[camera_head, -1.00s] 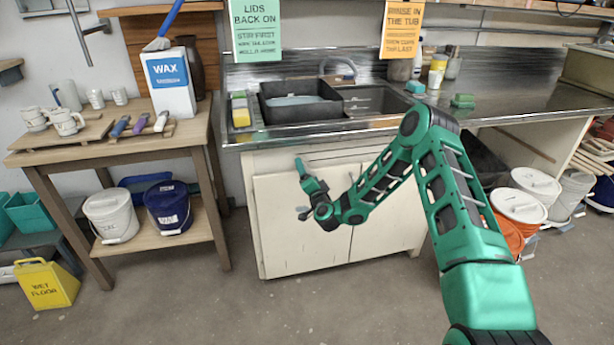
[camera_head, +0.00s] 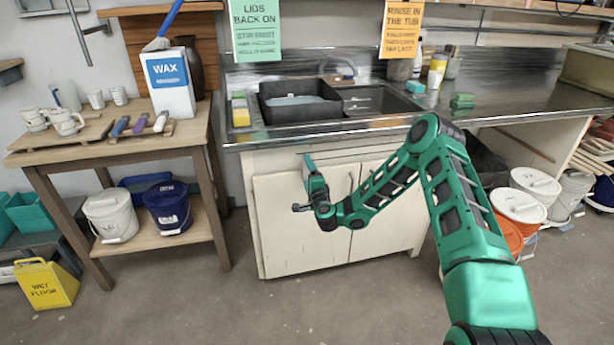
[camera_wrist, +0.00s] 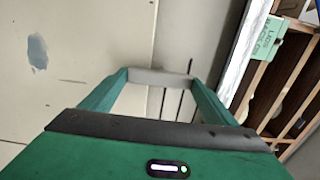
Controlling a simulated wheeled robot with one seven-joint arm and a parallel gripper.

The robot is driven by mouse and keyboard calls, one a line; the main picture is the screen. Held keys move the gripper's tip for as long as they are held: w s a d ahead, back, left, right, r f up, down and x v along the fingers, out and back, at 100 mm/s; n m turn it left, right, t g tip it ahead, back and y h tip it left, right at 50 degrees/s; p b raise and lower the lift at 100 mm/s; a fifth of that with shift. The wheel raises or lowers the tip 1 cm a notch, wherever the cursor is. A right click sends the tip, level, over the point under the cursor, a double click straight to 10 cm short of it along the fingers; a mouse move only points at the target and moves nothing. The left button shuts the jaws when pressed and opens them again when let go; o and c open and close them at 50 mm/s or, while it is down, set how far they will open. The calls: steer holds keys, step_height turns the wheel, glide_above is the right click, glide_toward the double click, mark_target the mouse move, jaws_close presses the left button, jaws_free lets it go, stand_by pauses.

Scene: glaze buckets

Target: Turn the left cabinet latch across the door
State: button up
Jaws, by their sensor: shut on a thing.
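The white cabinet (camera_head: 300,240) stands under the sink, with a left door (camera_head: 285,245) and a right door beside it. The left door also shows there (camera_wrist: 80,60), with a bluish worn patch. The latch is hidden by my gripper in the head view, so its angle is hard to tell.
The metal counter (camera_head: 300,137) with its sink overhangs the cabinet. A wooden table (camera_head: 120,150) with mugs and a wax box (camera_head: 170,85) stands to the left. Lidded buckets (camera_head: 520,205) stand at the right. The floor in front of the cabinet is clear.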

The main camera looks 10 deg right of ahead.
steer(key=shift+d+f, duration=0.15)
steer(key=shift+d, duration=0.05)
steer(key=o, duration=1)
steer(key=shift+o, duration=0.2)
steer(key=shift+a, duration=0.1)
steer(key=shift+s+a, duration=0.15)
steer(key=shift+s, duration=1.7)
glide_toward(306, 171)
steer(key=shift+s, duration=1.25)
